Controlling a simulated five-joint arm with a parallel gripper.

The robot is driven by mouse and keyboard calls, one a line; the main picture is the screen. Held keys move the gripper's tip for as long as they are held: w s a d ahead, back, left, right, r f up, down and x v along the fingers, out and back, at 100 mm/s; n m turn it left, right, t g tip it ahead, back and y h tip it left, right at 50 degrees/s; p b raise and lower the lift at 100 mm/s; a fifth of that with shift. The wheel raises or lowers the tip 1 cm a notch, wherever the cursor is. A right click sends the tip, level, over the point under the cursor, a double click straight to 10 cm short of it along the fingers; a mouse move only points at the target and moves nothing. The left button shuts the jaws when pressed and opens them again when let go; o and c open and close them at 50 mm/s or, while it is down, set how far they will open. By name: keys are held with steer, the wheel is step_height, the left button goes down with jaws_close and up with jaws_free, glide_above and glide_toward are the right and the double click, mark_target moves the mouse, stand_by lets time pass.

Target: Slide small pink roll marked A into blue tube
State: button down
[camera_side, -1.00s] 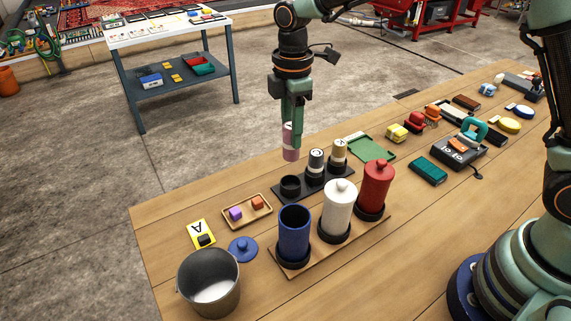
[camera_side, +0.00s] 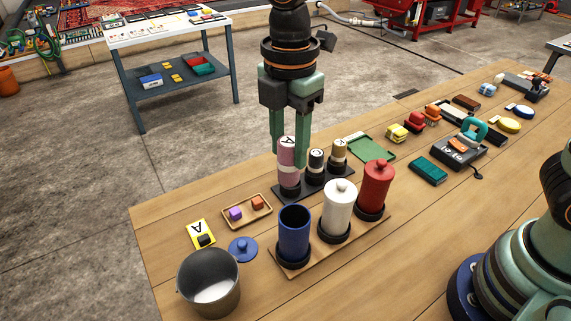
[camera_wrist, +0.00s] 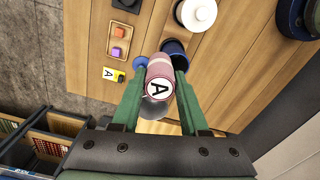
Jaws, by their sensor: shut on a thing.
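My gripper (camera_side: 288,158) is shut on the pink roll marked A (camera_side: 288,153) and holds it upright in the air. Its white A end faces up and shows in the wrist view (camera_wrist: 158,88). The blue tube (camera_side: 294,222) stands open on a wooden base, below the roll in the side picture. In the wrist view the blue tube (camera_wrist: 173,46) shows just beyond the roll, partly hidden by it. In the side view the roll's lower end overlaps the black rack cup (camera_side: 289,190); I cannot tell the gap exactly.
White (camera_side: 337,208) and red (camera_side: 375,187) lidded canisters stand right of the blue tube. Two marked rolls stand in the black rack behind. A blue lid (camera_side: 243,249), metal pot (camera_side: 209,284), yellow A card (camera_side: 201,234) and small tray (camera_side: 247,211) lie left.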

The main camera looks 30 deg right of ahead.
mark_target(296, 181)
steer(key=shift+n, duration=0.7)
steer(key=s, duration=0.1)
steer(key=s+a+f, duration=0.1)
steer(key=s, duration=0.2)
steer(key=shift+a+f, duration=0.15)
steer(key=shift+f, duration=1.15)
steer(key=shift+f, duration=1.45)
steer(key=shift+f, duration=0.35)
steer(key=shift+f, duration=0.35)
steer(key=shift+c, duration=1.7)
jaws_free()
